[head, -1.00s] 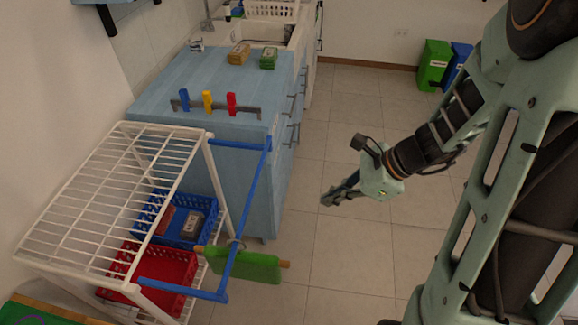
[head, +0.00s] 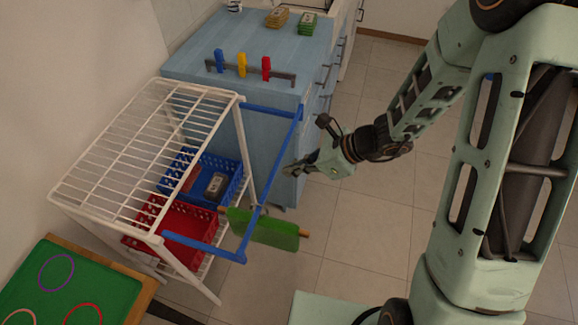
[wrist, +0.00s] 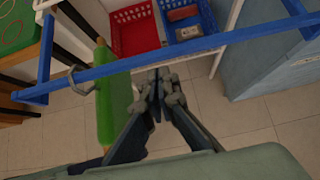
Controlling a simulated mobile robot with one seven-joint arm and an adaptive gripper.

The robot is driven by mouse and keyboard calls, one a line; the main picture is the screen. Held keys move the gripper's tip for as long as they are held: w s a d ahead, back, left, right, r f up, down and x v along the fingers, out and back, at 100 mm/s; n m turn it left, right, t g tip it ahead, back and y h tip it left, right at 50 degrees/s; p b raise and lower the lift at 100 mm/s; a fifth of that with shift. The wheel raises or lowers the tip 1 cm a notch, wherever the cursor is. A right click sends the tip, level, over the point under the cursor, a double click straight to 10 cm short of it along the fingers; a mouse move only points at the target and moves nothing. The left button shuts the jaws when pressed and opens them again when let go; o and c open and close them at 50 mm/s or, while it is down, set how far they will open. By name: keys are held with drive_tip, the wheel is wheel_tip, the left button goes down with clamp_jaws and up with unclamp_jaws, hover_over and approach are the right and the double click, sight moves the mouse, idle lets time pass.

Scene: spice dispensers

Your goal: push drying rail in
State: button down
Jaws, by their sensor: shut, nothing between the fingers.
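The blue drying rail (head: 276,169) sticks out from the right side of a white wire rack (head: 150,150), its two side bars reaching out to a long front bar. A green roll on a wooden rod (head: 262,228) hangs from the front bar by a ring. My gripper (head: 288,170) is shut and empty, close to the front bar on its outer side in the head view. In the wrist view the rail (wrist: 205,45) crosses the picture just beyond my shut fingertips (wrist: 158,73). I cannot tell whether they touch it.
A blue basket (head: 235,187) and a red basket (head: 190,228) sit on the rack's lower shelf. A blue cabinet (head: 262,135) with spice dispensers (head: 242,65) stands behind the rack. A green board (head: 60,285) is at the front left. Floor to the right is open.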

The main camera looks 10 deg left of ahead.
drive_tip(key=shift+w+a, duration=0.1)
drive_tip(key=shift+a, duration=0.4)
